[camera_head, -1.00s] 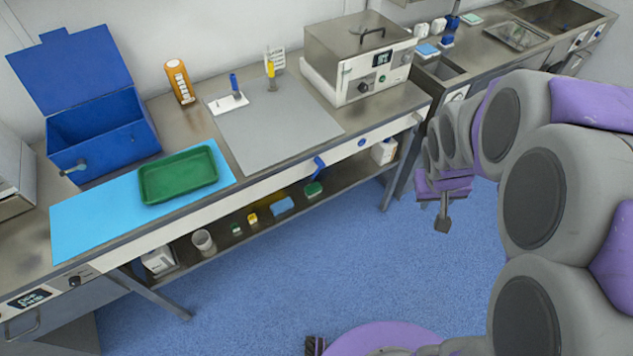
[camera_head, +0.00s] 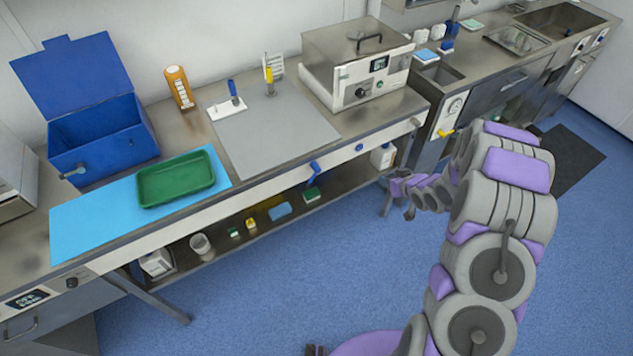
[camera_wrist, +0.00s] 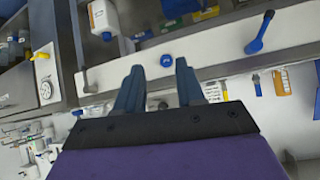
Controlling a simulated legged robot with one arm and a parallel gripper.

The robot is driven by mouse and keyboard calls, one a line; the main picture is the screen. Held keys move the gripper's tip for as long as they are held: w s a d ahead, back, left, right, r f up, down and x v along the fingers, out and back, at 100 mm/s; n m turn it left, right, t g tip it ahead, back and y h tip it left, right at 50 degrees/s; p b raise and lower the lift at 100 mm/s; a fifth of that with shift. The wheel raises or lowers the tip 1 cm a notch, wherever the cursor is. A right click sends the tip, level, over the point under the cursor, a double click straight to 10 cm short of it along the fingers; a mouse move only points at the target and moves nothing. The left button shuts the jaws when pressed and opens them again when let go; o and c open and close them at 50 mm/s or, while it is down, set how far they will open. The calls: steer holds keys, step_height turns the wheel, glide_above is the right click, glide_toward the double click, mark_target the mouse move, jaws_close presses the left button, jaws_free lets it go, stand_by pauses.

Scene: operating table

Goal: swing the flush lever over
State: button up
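A blue lever (camera_head: 314,170) hangs on the pale front rail of the bench. It also shows at the upper right in the wrist view (camera_wrist: 260,33), angled from its round pivot. A round blue knob (camera_head: 359,147) sits farther right on the same rail; in the wrist view the knob (camera_wrist: 166,60) is just beyond my fingertips. My gripper (camera_wrist: 159,70) is open and empty, its two dark blue fingers apart. It is apart from the lever, off to its right in the head view, low in front of the bench's right end (camera_head: 388,188).
A yellow handle (camera_head: 446,133) and a round dial (camera_head: 455,106) are on the cabinet to the right. A white bottle (camera_head: 382,155) stands on the lower shelf near my gripper. A green tray (camera_head: 176,180) lies on the bench. The blue floor in front is clear.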

steer(key=s+a+f+t+y, duration=0.1)
steer(key=s+a+f+y, duration=0.1)
steer(key=a+f+y, duration=0.4)
steer(key=m+t+y, duration=0.2)
steer(key=y, duration=0.1)
glide_toward(312, 180)
steer(key=b+x, duration=0.3)
steer(key=x, duration=0.6)
steer(key=shift+w+f, duration=0.1)
steer(key=shift+f, duration=0.05)
steer(key=shift+d, duration=0.3)
steer(key=shift+a, duration=0.15)
jaws_close()
